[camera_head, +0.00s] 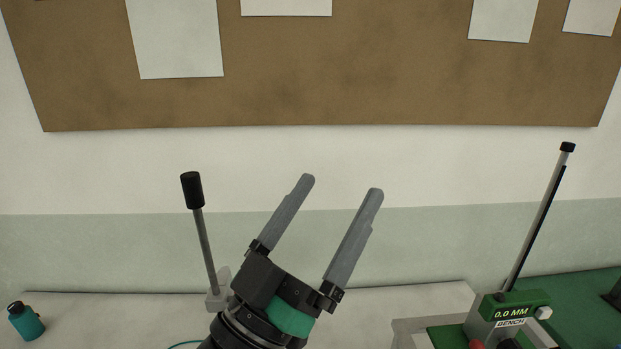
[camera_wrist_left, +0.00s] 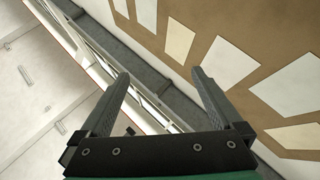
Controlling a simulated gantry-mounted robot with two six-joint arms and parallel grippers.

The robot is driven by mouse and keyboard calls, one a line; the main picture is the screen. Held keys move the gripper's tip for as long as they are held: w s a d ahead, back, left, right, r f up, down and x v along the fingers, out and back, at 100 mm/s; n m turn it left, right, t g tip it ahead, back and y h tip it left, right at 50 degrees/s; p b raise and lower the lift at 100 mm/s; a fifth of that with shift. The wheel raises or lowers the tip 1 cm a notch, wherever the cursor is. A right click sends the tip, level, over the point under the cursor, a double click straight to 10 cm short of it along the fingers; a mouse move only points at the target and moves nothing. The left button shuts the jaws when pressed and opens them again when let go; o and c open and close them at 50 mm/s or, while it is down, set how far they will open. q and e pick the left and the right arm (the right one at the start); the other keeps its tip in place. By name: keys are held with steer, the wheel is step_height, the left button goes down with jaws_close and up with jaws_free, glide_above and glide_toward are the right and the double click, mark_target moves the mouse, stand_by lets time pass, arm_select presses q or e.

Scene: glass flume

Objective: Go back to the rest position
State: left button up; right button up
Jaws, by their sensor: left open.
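My left gripper (camera_head: 342,186) rises from the bottom middle of the head view, its two grey fingers pointing up and slightly right. The fingers are spread apart and nothing is between them. In the left wrist view the same gripper (camera_wrist_left: 160,84) is open and empty, with the wall and board beyond it. My right gripper is in neither view.
A lever with a black handle (camera_head: 192,190) stands just left of my gripper. A bench gauge (camera_head: 507,318) reading 0.0 MM with a tall tilted rod is at the lower right. A teal bottle (camera_head: 25,320) sits far left. A brown board (camera_head: 340,90) with papers hangs behind.

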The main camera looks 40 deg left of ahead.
arm_select(q)
steer(key=s+d+r+m+t+h, duration=0.2)
steer(key=s+r, duration=0.3)
steer(key=r, duration=0.3)
steer(key=shift+r+m+t+h, duration=0.15)
steer(key=shift+m+t+h, duration=0.15)
steer(key=shift+m+h, duration=0.45)
steer(key=shift+r, duration=0.1)
